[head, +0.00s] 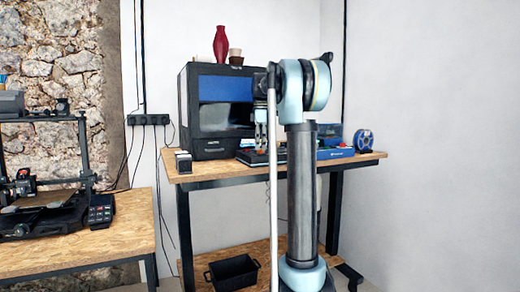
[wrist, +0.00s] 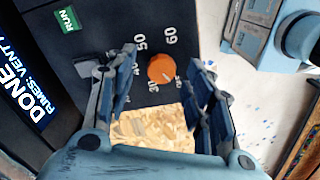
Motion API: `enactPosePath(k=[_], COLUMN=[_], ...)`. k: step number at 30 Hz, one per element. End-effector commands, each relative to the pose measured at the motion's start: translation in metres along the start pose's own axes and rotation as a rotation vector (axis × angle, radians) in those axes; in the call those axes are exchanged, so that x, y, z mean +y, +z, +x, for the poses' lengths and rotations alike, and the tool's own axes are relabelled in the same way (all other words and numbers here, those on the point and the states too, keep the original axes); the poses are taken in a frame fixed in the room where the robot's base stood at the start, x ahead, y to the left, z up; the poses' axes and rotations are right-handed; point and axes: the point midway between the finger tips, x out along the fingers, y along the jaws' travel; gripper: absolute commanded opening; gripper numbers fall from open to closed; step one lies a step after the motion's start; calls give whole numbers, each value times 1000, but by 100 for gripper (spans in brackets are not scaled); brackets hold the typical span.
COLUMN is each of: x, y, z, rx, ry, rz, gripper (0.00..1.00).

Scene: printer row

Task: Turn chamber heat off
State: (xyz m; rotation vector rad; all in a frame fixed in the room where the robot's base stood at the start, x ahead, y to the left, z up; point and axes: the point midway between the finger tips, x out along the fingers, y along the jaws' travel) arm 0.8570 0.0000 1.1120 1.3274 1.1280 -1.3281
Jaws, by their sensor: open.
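The orange knob (wrist: 162,68) sits on a dark control panel (wrist: 100,22) in the wrist view. White numbers ring it; 50 and 60 read clearly, others are partly hidden. A small light mark shows on the knob's lower right, but I cannot tell its exact setting. My gripper (wrist: 164,57) is open, with one finger on each side of the knob and gaps between; I cannot tell whether the tips reach its depth. In the head view my gripper (head: 262,142) hangs low in front of the black enclosed printer (head: 204,142).
A green RUN label (wrist: 68,18) and a lit display (wrist: 30,98) reading DONE and FUMES: VENT lie left of the knob. A blue spool (head: 364,139) stands on the wooden bench (head: 215,171). A red vase (head: 220,45) tops the printer. A black bin (head: 233,272) sits below.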

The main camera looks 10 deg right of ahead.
Motion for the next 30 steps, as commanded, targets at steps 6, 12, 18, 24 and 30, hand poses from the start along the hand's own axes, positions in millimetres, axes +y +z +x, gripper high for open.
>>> enactPosePath(k=[6, 12, 18, 24, 30], x=[1, 1, 2, 1, 1], y=[0, 0, 0, 0, 0], z=[-37, -72, -96, -106, -107], rx=[0, 0, 0, 0, 0], ry=[0, 0, 0, 0, 0], rz=[0, 0, 0, 0, 0], gripper=[48, 48, 48, 48, 48])
